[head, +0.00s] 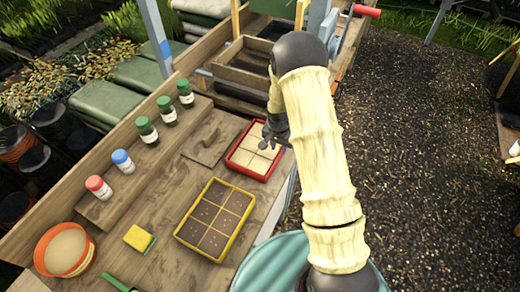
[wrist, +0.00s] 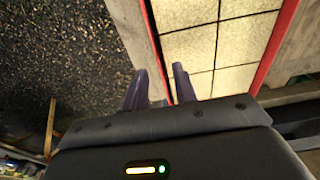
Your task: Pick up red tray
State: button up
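The red tray (head: 245,172) lies on the wooden bench, with pale cream contents divided into compartments. My gripper (head: 267,142) is at its upper right side in the head view and covers part of that rim. In the wrist view the red tray (wrist: 275,45) fills the upper right, and its near red rim runs down between the two dark fingers. My gripper (wrist: 161,75) is open there, with a gap between the fingers and one finger on each side of the rim. Whether the fingers touch the rim cannot be told.
A yellow tray (head: 180,233) of dark soil lies just below the red tray. Several capped bottles (head: 148,131) stand on a raised board to the left. Wooden crates (head: 245,77) stand behind. Gravel lies right of the bench.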

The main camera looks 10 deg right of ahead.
aim_at(280, 153)
jog(key=shift+w+d+f+p, duration=0.15)
jog(key=shift+f+p, duration=0.15)
jog(key=shift+f, duration=0.6)
jog(key=shift+w+d+f+p, duration=0.1)
jog(key=shift+f+p, duration=0.2)
jog(key=shift+f, duration=0.55)
jog(key=shift+c, duration=0.2)
grip_shut()
